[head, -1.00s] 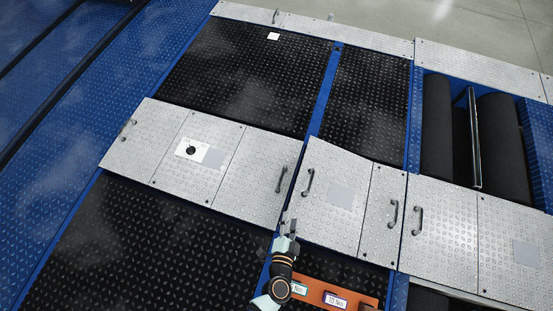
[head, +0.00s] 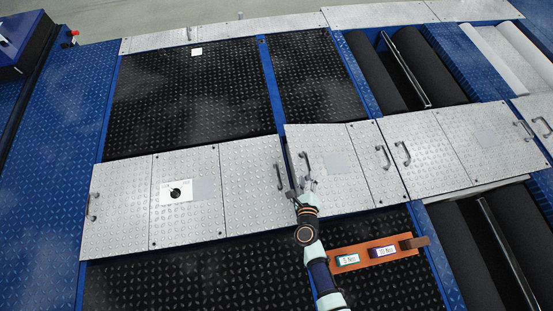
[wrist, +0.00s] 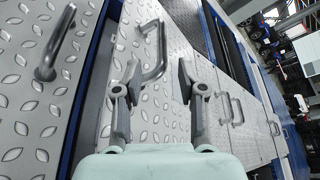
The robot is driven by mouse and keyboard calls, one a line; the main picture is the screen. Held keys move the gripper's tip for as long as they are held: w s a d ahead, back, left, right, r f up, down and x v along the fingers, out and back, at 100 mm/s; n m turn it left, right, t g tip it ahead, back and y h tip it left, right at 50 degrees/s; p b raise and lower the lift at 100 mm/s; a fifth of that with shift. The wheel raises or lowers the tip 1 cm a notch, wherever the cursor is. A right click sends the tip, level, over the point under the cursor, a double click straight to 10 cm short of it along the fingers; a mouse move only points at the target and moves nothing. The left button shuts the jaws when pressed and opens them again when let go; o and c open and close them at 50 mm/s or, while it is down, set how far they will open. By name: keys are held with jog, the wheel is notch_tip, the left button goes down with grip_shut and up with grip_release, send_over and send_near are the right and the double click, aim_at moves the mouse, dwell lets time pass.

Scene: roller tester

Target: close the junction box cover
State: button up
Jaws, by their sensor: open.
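My gripper (head: 303,186) is open at the cover's lower left, just below the handle. In the wrist view, the handle (wrist: 160,50) shows ahead, between and beyond the open fingers (wrist: 156,74); no contact is visible.
A flat plate (head: 253,185) with its own handle (head: 280,177) lies close on the left. A narrow handled plate (head: 378,160) adjoins on the right. An orange rack (head: 372,253) with labelled blocks lies below. Black rollers (head: 425,65) lie in an open bay at upper right.

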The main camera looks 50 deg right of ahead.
aim_at(308, 163)
jog(key=shift+s+d, duration=0.1)
jog(key=shift+d+f, duration=0.1)
jog(key=shift+d, duration=0.05)
jog(key=b+x, duration=0.3)
jog(key=x, duration=0.4)
jog(key=shift+d+b, duration=0.3)
jog(key=shift+b, duration=0.05)
grip_shut()
